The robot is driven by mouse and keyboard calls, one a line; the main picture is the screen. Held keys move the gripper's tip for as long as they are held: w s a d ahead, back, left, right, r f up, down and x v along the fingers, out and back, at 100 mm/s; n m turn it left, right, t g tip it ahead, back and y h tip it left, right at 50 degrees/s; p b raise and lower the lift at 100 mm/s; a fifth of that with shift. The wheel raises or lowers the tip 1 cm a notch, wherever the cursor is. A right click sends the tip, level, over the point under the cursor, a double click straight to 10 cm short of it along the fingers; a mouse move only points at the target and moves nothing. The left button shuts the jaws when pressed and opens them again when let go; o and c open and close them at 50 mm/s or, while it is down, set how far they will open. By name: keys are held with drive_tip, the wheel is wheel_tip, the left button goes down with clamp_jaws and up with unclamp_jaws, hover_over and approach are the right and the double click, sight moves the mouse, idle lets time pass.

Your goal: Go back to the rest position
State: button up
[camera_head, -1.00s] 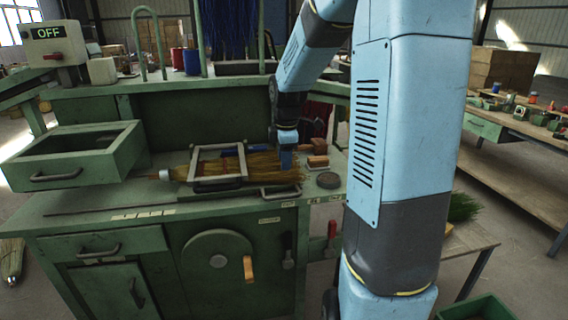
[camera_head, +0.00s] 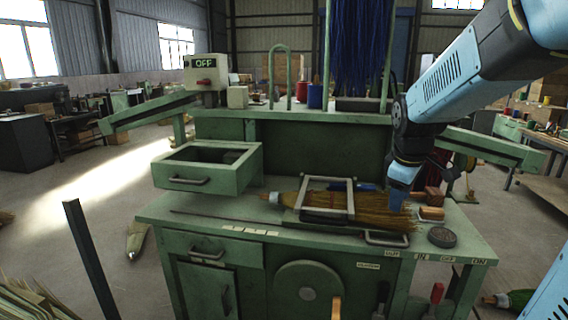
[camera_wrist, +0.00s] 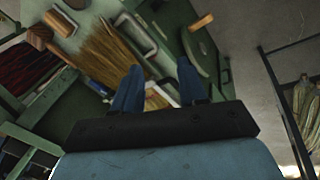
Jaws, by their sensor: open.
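My gripper (camera_head: 398,202) hangs from my blue arm at the right of the workbench, over the bristle end of a broom (camera_head: 378,212). In the wrist view my gripper (camera_wrist: 158,85) shows two blue fingers spread apart with nothing held between them. The broom's straw bristles (camera_wrist: 112,52) lie beyond the fingertips there. The broom lies flat on the green workbench (camera_head: 240,234), with a grey metal frame (camera_head: 350,200) across it. From the head view I cannot tell how far my fingertips are above the bristles.
An open green drawer box (camera_head: 207,177) stands left on the bench. A wooden-handled brush (camera_head: 431,213) and a round dark disc (camera_head: 441,237) lie right of the broom. A control box marked OFF (camera_head: 206,76) stands behind. A dark post (camera_head: 90,255) rises at the left; open floor lies beyond.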

drive_tip(key=s+a+r+m+t, duration=0.1)
drive_tip(key=s+m, duration=0.3)
drive_tip(key=s, duration=0.4)
drive_tip(key=s+a+r+m+t+y, duration=0.1)
drive_tip(key=s+a+r+m, duration=0.1)
drive_tip(key=s+m, duration=0.3)
drive_tip(key=s+r, duration=0.1)
drive_tip(key=s, duration=0.2)
drive_tip(key=shift+s+a+m, duration=0.2)
drive_tip(key=shift+a+m, duration=0.1)
idle(1.0)
